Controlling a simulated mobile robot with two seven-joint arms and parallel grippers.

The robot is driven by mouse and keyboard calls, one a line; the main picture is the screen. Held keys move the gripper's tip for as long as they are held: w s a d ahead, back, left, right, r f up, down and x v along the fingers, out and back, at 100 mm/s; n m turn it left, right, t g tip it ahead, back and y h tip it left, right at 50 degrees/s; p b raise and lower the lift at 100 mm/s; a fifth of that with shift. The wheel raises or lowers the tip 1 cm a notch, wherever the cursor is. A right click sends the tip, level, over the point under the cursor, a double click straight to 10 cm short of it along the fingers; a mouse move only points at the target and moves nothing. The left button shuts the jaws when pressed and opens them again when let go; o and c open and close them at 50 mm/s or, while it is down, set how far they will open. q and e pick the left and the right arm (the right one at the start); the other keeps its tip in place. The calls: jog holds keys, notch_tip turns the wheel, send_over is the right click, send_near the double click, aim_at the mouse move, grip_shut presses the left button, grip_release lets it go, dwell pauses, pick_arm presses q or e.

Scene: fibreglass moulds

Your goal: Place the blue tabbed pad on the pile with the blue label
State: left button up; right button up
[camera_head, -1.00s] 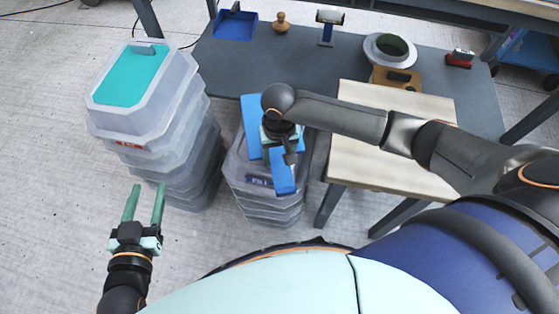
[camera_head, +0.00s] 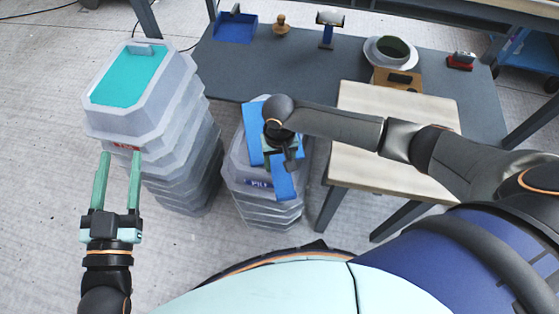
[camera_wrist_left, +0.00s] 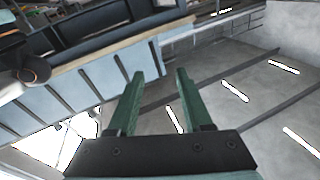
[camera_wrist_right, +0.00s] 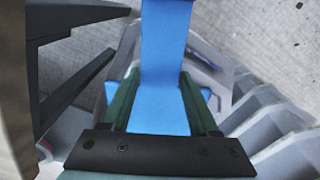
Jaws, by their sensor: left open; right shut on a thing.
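The blue tabbed pad (camera_head: 285,184) is over the top of the right-hand pile of grey moulds (camera_head: 233,172), which bears a blue label (camera_head: 258,182). My right gripper (camera_head: 284,158) is shut on this pad from above and hides its middle. In the right wrist view the pad (camera_wrist_right: 165,60) runs between the fingers (camera_wrist_right: 161,100). I cannot tell whether it touches the pile. My left gripper (camera_head: 120,157) is open and empty, in front of the left pile (camera_head: 165,125). Its fingers also show apart in the left wrist view (camera_wrist_left: 160,75).
The left pile has a red label (camera_head: 122,147) and a teal pad (camera_head: 130,80) on top. A wooden-topped table (camera_head: 385,165) stands right of the blue-label pile. The grey bench (camera_head: 270,75) behind holds a blue tray (camera_head: 236,28), tools and a round mould (camera_head: 390,48).

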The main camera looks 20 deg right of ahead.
jog(key=o, duration=1.3)
jog(key=shift+o, duration=0.2)
